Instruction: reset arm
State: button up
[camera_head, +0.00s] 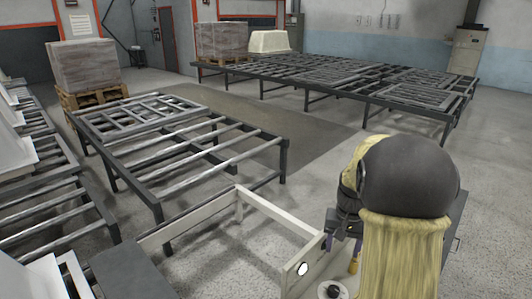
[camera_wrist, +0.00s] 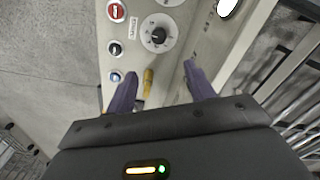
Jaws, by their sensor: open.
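In the head view my gripper (camera_head: 343,243) is at the lower right, partly hidden by my dark and yellow arm. It is over a beige control panel (camera_wrist: 177,50) with a round black dial (camera_wrist: 157,38), a red button (camera_wrist: 117,11) and two small switches or knobs. A yellow peg-like part (camera_wrist: 148,80) shows close to the left finger; I cannot tell whether they touch. The panel end also shows in the head view (camera_head: 293,284).
A roller conveyor (camera_head: 200,150) stands beyond the beige frame (camera_head: 262,205). A longer conveyor line (camera_head: 330,75) runs across the back. Wrapped pallet loads (camera_head: 83,66) and a white tub shell (camera_head: 268,42) stand behind. White shells line the left edge. Open floor (camera_head: 300,130) lies between the conveyors.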

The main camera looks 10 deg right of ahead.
jog(key=s+a+f+n+t, duration=0.2)
jog(key=s+a+n, duration=0.3)
jog(key=s+a, duration=0.7)
jog(key=shift+s+a+t, duration=0.3)
jog(key=shift+s+a, duration=0.05)
jog(key=shift+a, duration=0.3)
jog(key=shift+f, duration=0.1)
